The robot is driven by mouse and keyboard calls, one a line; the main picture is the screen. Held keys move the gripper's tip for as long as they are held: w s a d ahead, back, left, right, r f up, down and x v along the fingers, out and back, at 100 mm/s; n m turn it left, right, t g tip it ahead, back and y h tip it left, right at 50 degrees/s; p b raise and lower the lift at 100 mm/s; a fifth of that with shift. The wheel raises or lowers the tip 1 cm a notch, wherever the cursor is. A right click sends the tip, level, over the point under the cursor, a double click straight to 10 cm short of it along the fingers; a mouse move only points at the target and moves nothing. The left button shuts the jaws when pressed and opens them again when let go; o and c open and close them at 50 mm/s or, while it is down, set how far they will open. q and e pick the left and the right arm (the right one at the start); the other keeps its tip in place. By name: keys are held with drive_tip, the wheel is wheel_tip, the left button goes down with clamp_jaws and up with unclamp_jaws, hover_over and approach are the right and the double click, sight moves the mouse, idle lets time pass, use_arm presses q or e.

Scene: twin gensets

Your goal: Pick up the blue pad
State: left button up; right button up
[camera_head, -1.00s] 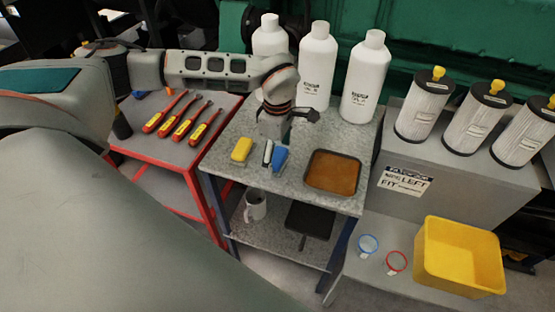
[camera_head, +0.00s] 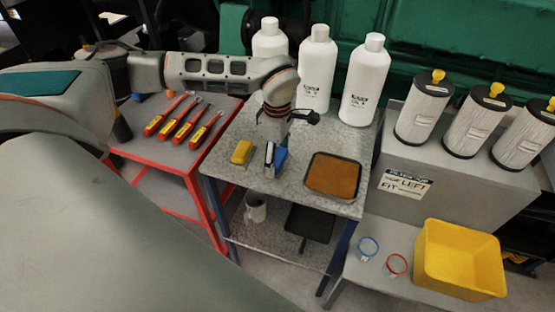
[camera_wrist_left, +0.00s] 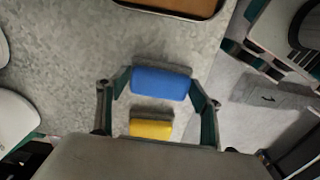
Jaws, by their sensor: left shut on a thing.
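The blue pad (camera_head: 281,158) is on the grey speckled table, between the yellow pad and the brown tray. In the left wrist view the blue pad (camera_wrist_left: 161,83) lies between the two fingers of my left gripper (camera_wrist_left: 163,88), which is shut on it at its two short ends. In the head view my left gripper (camera_head: 276,146) points down at the pad and partly covers it. I cannot tell whether the pad is clear of the tabletop. My right gripper is not in view.
The yellow pad (camera_head: 242,152) lies just left of the blue one. A brown-filled tray (camera_head: 333,176) is close on the right. White bottles (camera_head: 316,72) stand at the back of the table (camera_head: 225,172). Several red-and-yellow-handled tools (camera_head: 180,122) lie on the red-framed table to the left.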

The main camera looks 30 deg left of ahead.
sight(278, 156)
use_arm(q)
wheel_tip(278, 156, up, 19)
idle(0.4)
